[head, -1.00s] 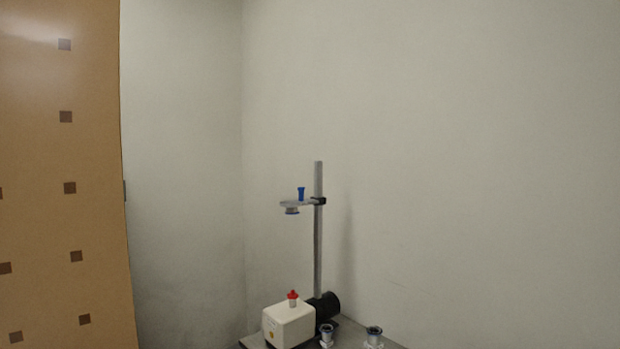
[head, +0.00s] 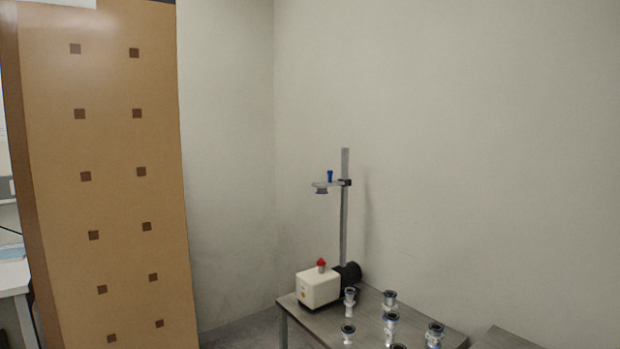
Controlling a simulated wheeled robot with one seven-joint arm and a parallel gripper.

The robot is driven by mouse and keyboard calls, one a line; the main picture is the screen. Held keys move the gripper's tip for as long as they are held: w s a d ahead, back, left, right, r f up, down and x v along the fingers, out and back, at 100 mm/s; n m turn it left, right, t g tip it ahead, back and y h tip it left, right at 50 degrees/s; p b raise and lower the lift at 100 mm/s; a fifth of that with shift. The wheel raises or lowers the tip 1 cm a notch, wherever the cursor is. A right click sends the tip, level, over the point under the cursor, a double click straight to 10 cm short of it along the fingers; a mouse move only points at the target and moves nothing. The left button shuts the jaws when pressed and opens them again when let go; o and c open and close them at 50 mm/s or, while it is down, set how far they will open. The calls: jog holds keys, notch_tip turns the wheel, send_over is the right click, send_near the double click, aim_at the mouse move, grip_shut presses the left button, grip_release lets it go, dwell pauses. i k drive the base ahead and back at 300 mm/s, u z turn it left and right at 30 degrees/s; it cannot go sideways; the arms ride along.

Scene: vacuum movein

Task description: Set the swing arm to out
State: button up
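The swing arm (head: 326,184) is a short grey bar clamped to a tall vertical post (head: 344,215). It points to the left of the post, with a blue upright handle (head: 330,175) on top and a round fitting under its free end. Below it stands a white pump box (head: 318,288) with a red-capped port (head: 321,265) and a black motor (head: 350,272) behind. The swing arm is well above the red port. My gripper is not in view.
The grey table (head: 330,322) carries several metal and white flanged fittings (head: 390,300) at its front right. A second grey surface (head: 500,338) is at the lower right. A tall orange cabinet panel (head: 110,180) stands at left. A pale desk (head: 14,280) shows at far left.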

aim_at(322, 187)
jog(key=u, duration=0.85)
jog(key=i, duration=1.05)
jog(key=u, duration=0.65)
jog(key=i, duration=1.5)
jog(key=z, duration=1.1)
jog(key=i, duration=0.6)
jog(key=z, duration=0.45)
